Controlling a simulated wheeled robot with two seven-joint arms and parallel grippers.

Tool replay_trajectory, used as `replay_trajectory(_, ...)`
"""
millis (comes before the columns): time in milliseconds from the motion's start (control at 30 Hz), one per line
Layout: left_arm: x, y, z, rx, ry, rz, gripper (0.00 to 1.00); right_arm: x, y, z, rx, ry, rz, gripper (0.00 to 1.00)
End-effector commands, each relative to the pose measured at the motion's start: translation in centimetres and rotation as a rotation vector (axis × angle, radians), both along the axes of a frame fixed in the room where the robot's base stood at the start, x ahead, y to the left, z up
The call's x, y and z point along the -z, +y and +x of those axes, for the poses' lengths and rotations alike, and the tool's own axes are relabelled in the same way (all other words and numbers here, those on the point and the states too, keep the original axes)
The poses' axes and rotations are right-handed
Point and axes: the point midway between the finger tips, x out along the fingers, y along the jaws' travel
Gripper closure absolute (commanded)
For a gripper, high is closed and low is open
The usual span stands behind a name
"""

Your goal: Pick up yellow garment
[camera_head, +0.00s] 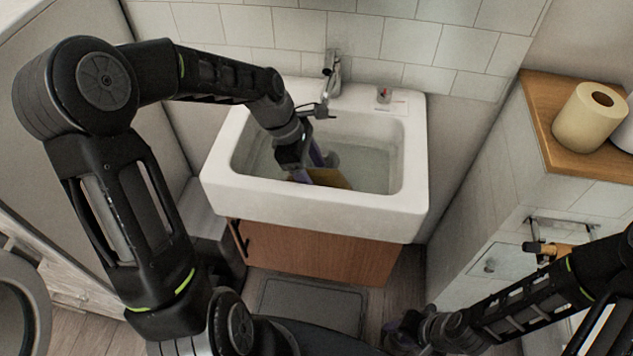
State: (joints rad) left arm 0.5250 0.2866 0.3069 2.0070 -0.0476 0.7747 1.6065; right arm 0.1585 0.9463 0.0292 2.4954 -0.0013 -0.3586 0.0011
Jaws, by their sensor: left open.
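A yellow-brown garment (331,179) lies low in the white sink basin (412,190), partly hidden by my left gripper. My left gripper (312,172) reaches down into the basin from the left, open, with its fingertips close beside the garment. I cannot tell whether they touch it. My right gripper (398,336) is low at the bottom of the view, in front of the sink cabinet and well away from the garment. Its fingers are dark and small, and their opening cannot be made out.
A faucet (332,75) stands at the back of the sink, close to my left wrist. A small item with red on it (384,94) sits on the back rim. A paper roll (590,117) stands on the wooden counter (545,88) at right. The basin's right side is open.

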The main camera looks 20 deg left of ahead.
Motion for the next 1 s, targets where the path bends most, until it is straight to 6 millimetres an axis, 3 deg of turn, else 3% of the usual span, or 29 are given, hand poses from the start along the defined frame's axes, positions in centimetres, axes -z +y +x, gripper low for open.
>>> replay_trajectory(267,-0.02,0.02,0.00,0.000,0.000,0.000,0.31,0.00,0.00,0.00,0.000,0.000,0.000,0.62)
replay_trajectory(900,-0.03,0.03,0.01,0.000,-0.001,0.000,0.83,0.00,0.00,0.00,0.000,0.000,0.000,0.62)
replay_trajectory(1000,-0.05,0.02,0.03,0.000,-0.001,0.000,0.83,-0.01,0.00,0.00,0.000,0.000,0.000,0.62)
